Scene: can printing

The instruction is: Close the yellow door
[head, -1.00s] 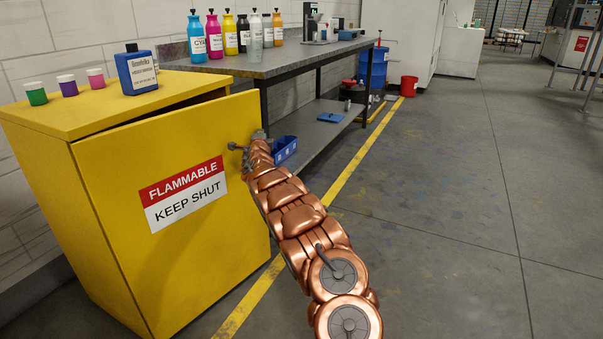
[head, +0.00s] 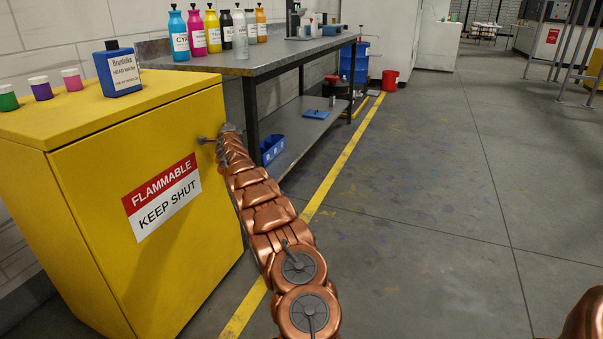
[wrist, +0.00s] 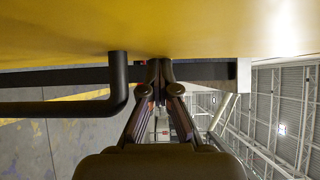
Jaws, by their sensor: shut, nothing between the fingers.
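The yellow door (head: 110,215), with a "FLAMMABLE KEEP SHUT" label, is on the front of the yellow cabinet (head: 175,85). Its top edge lies along the cabinet's front edge, with no open gap visible there; whether it is latched I cannot tell. My gripper (head: 228,128) is at the door's far upper edge. In the wrist view, my gripper (wrist: 160,75) is shut and empty, its fingertips at the yellow surface, touching or very near. The dark bar handle (wrist: 118,88) is beside the fingers, on the left, not between them. It also shows small in the head view (head: 205,140).
A blue bottle (head: 118,70) and small capped jars stand on the cabinet. A metal workbench (head: 270,60) with several ink bottles stands just beyond, a blue bin (head: 272,148) on its lower shelf. The floor (head: 420,200) to the right is clear.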

